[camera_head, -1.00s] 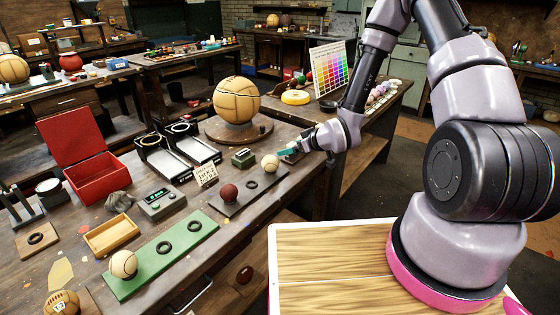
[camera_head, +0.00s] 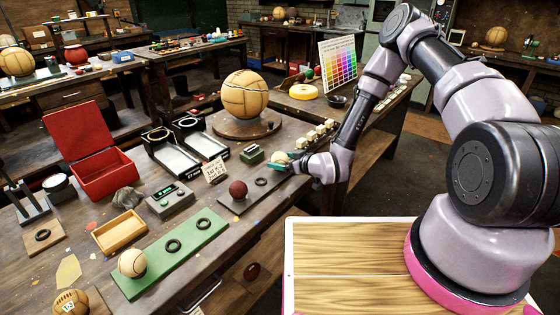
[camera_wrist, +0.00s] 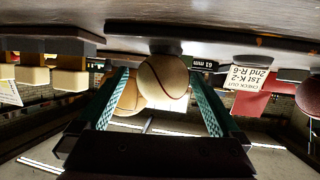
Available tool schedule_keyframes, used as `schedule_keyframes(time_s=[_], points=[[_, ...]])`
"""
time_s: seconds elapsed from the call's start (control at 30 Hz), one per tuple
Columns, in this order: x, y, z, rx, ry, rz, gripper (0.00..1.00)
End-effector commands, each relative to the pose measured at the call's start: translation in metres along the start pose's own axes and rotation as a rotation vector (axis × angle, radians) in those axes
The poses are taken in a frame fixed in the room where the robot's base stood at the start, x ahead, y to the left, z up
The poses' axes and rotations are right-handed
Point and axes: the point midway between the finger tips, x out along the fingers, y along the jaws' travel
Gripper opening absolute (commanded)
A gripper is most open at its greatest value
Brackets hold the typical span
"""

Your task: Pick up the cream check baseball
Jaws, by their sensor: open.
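A cream baseball (camera_head: 280,157) with a dark seam sits at the far right end of a dark board on the bench. My gripper (camera_head: 284,166) is at this ball, its teal fingers low and reaching left, partly hiding it. In the wrist view, which is upside down, the cream baseball (camera_wrist: 165,76) shows between the two open fingers (camera_wrist: 161,76), with no clear sign of either pressing on it. A second cream baseball (camera_head: 132,262) with a seam rests on the near left end of the green board (camera_head: 205,228).
On the dark board (camera_head: 232,207) are a dark red ball (camera_head: 238,189) and an empty ring (camera_head: 261,182). A small green-topped box (camera_head: 252,154), a card (camera_head: 215,171) and a large tan ball (camera_head: 246,95) on a round stand are close by. Several pale blocks (camera_head: 312,137) line the bench behind my gripper.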

Motion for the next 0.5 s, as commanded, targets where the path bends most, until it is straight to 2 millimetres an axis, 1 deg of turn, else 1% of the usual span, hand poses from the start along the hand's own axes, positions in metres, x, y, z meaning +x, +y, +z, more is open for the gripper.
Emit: schedule_keyframes(time_s=[0.1, 0.23, 0.33, 0.5], points=[[0.019, -0.003, -0.004, -0.001, 0.002, -0.002, 1.0], [0.036, -0.003, -0.004, 0.0, 0.0, -0.001, 1.0], [0.042, -0.003, -0.004, 0.0, 0.0, -0.001, 1.0], [0.043, -0.003, -0.004, 0.0, 0.0, -0.001, 1.0]])
